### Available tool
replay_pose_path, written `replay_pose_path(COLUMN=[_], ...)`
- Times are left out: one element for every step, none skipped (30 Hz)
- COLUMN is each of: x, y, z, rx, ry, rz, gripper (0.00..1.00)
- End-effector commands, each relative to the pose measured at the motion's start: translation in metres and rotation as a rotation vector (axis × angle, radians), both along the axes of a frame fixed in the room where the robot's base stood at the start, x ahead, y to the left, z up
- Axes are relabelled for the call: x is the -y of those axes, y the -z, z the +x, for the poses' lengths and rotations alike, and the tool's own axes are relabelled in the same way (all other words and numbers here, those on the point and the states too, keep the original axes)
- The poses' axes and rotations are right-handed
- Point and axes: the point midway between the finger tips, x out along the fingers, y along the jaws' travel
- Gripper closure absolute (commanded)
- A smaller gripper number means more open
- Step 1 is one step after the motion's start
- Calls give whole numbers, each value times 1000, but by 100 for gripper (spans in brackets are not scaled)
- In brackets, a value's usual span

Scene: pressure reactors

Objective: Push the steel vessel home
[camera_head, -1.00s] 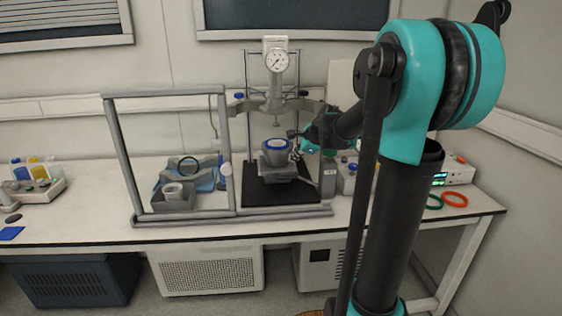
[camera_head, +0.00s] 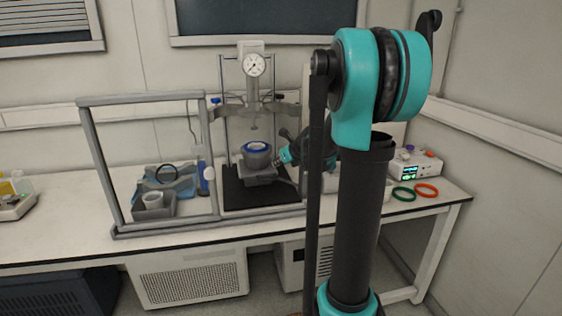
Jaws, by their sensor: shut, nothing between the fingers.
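The steel vessel (camera_head: 257,158), a grey pot with a blue ring around its top, sits upright on a grey block (camera_head: 255,178) over the black base plate (camera_head: 259,198) of the reactor stand. A head with a pressure gauge (camera_head: 254,65) hangs on the stand above it, with a clear gap between. My gripper (camera_head: 281,158) is shut and empty, low at the right side of the vessel. Whether it touches the vessel is too small to tell. My arm hides the bench to the right of it.
A white instrument (camera_head: 418,165) and green (camera_head: 403,194) and red (camera_head: 426,190) rings lie at the right. The bench front is clear.

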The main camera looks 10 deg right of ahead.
Motion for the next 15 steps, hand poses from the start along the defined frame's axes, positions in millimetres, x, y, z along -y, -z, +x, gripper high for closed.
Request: replay_pose_path(x=[-3, -5, -7, -8, -9, -11, -13, -14, -17, -19, -20, -22, -23, -24, -25], y=[5, 9, 13, 15, 18, 22, 25, 28, 26, 24, 23, 22, 21, 20, 19], z=[7, 10, 15, 19, 22, 27, 30, 33, 39, 43, 47, 51, 54, 57, 60], rx=[0, 1, 1, 1, 1, 0, 0, 0, 0, 1, 0, 0, 1, 1, 1], ry=[-2, -3, -3, -2, -2, -2, -2, -2, -3, -4, -3, -3, -2, -2, -2], rz=[-1, -2, -2, -2, -2, -1, -1, -1, -1, -2, -2, -2, -2, -2, -2], gripper=[100, 100, 100, 100, 100, 100, 100, 100, 100, 100, 100, 100, 100, 100, 100])
